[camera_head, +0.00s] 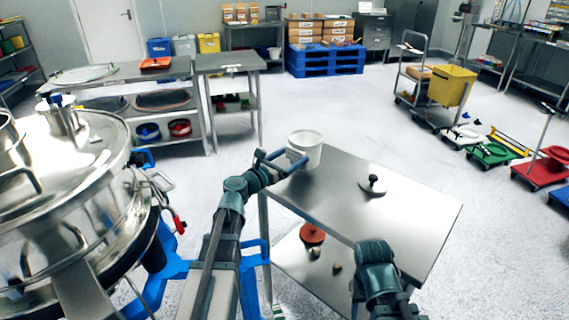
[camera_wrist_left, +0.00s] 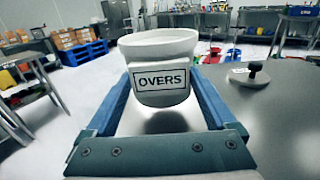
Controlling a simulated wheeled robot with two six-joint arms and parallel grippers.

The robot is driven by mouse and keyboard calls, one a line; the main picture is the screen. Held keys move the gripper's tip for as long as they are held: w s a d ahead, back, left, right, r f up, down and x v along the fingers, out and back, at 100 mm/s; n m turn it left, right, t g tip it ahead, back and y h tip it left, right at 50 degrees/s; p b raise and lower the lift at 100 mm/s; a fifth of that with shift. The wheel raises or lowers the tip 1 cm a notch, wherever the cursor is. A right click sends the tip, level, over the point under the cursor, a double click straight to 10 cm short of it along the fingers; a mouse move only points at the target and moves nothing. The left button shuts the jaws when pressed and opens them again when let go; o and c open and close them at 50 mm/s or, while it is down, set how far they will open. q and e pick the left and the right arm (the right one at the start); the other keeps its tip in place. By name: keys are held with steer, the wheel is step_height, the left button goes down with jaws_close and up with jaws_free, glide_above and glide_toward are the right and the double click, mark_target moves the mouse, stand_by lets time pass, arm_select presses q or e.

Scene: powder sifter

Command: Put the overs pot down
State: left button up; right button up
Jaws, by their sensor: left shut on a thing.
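The overs pot (camera_head: 305,146) is a white round tub at the far left corner of the steel table (camera_head: 410,215). The left wrist view shows its black-framed OVERS label, with the pot (camera_wrist_left: 160,48) upright between two blue fingers. My left gripper (camera_head: 287,163) is shut on the pot, and in the wrist view its fingers (camera_wrist_left: 163,100) lie along both sides. The pot's base is partly hidden, and I cannot tell whether it touches the table. Part of my right arm shows at the lower right; its fingers are not visible.
A red-brown item (camera_head: 311,234) and small pieces are on the shelf below. The large steel sifter (camera_head: 60,200) stands left. Most of the tabletop is clear.

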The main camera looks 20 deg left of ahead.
mark_target(287, 154)
arm_select(q)
steer(key=shift+w+a+f+b, duration=0.2)
steer(key=shift+w+a, duration=0.35)
steer(key=shift+w+a+f+b, duration=0.2)
steer(key=shift+w+a, duration=0.3)
step_height(287, 154, down, 3)
steer(key=b, duration=0.2)
steer(key=shift+s+r+b, duration=0.1)
steer(key=shift+s+b, duration=0.05)
steer(key=shift+b, duration=0.25)
steer(key=shift+d, duration=0.1)
arm_select(e)
steer(key=f, duration=0.3)
steer(key=shift+w+a+f, duration=0.1)
steer(key=shift+w+f, duration=0.1)
steer(key=shift+f, duration=0.2)
arm_select(q)
steer(key=shift+f+b, duration=0.3)
steer(key=shift+f, duration=0.05)
steer(key=o, duration=1.2)
steer(key=shift+r, duration=0.1)
steer(key=shift+c, duration=0.2)
arm_select(e)
steer(key=shift+f, duration=0.1)
arm_select(q)
steer(key=shift+r, duration=0.1)
